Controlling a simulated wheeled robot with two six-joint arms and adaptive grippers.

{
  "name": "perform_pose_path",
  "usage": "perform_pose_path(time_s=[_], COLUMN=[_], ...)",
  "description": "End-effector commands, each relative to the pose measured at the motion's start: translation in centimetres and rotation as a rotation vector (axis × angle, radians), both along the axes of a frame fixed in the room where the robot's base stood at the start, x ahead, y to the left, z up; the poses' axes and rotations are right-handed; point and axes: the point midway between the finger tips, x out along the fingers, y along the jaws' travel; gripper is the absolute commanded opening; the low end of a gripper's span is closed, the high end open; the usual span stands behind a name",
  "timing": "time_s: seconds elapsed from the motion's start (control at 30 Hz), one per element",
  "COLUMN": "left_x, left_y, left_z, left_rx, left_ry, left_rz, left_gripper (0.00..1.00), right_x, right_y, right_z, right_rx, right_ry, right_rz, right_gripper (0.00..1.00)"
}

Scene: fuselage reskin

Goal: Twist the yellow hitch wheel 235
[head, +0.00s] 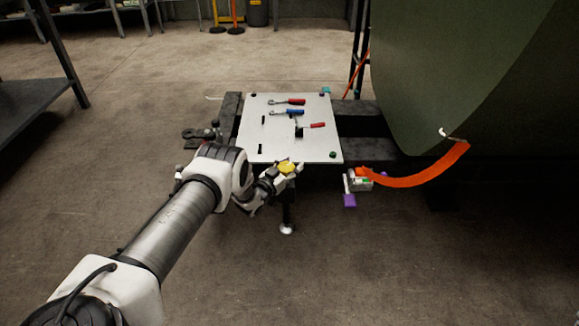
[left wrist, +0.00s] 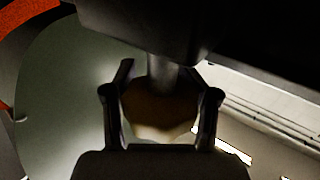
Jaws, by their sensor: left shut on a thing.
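The yellow hitch wheel (head: 287,168) sits at the front edge of the low stand, just below the white tool board. My left gripper (head: 284,172) reaches in from the left and is shut on the wheel. In the left wrist view my left gripper (left wrist: 160,110) has one finger on each side of the wheel (left wrist: 158,112), which looks dark and brownish in shadow there. A dark shaft meets the wheel between the fingers. My right gripper is not in view.
The white board (head: 290,135) carries tools with red and blue handles. A large green fuselage panel (head: 470,70) stands at the right. An orange strap (head: 420,172) hangs from it to a small device (head: 358,182). The floor in front is clear.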

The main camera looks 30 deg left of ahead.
Motion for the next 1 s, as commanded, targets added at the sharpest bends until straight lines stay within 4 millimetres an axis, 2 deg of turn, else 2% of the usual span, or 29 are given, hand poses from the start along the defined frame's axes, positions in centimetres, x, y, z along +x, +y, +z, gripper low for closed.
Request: perform_pose_path(time_s=[0.3, 0.77, 0.8, 0.83, 1.0], left_x=[-0.17, -0.18, -0.18, -0.18, -0.12], left_y=[-0.31, -0.35, -0.35, -0.34, -0.33], left_z=[-0.27, -0.21, -0.21, -0.20, -0.11], left_rx=[-0.001, 0.000, 0.000, 0.000, 0.000], left_ry=[0.003, 0.004, 0.004, 0.004, 0.002], left_rz=[-0.112, -0.127, -0.127, -0.126, -0.126], left_gripper=[0.20, 0.20, 0.66, 0.71, 0.71], right_x=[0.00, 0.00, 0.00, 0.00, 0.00], right_y=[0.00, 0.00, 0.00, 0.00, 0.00], right_z=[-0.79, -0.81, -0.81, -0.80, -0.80], right_rx=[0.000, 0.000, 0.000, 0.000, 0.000], right_ry=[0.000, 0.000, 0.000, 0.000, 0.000], right_rz=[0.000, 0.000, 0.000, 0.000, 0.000], right_gripper=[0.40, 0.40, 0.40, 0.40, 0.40])
